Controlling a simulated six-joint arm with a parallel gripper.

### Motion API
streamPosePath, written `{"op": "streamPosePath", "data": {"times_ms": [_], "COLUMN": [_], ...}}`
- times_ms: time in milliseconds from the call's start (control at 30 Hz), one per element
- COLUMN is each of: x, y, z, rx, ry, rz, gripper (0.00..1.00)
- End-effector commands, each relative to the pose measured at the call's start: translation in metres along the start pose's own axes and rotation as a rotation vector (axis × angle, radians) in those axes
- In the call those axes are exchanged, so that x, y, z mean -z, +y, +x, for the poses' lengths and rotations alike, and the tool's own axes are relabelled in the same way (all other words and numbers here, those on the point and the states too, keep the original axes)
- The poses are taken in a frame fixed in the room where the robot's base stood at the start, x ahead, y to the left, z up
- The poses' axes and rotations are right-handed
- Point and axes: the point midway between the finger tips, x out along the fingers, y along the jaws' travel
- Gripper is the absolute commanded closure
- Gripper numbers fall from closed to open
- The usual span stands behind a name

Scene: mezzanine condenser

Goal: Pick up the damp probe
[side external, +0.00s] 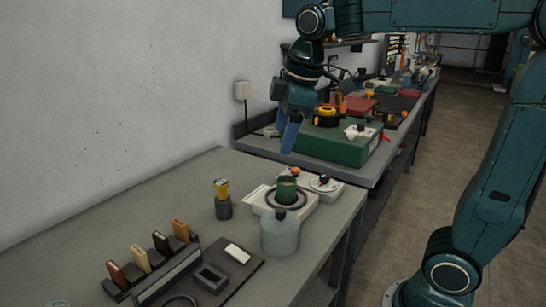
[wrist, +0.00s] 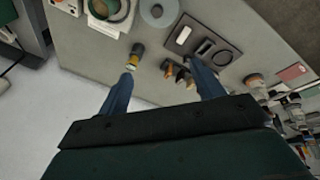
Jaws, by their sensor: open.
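I cannot tell for certain which thing is the damp probe. The likeliest is an upright yellow-topped tool (side external: 221,189) standing in a dark round holder (side external: 223,209) on the near bench. It also shows in the wrist view (wrist: 137,50), close to the left finger's tip in the picture. My gripper (side external: 287,138) is open and empty, raised above the bench toward its far end. In the wrist view my gripper (wrist: 161,70) shows two blue fingers spread wide, with nothing between them.
On the near bench (side external: 120,210), a rack holds several coloured handles (side external: 160,243) beside a dark mat (side external: 238,277) bearing a white block (side external: 237,253). A green case (side external: 335,145) lies on the farther bench.

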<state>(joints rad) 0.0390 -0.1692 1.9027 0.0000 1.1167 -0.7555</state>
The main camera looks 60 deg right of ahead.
Motion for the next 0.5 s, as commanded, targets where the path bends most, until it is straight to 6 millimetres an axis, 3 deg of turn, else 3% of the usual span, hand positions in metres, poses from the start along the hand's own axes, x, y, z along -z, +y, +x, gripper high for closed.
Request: {"op": "streamPosePath", "data": {"times_ms": [500], "x": [0.071], "y": [0.084], "z": [0.054], "rx": [0.116], "ry": [-0.080], "rz": [-0.488], "gripper": [0.33]}}
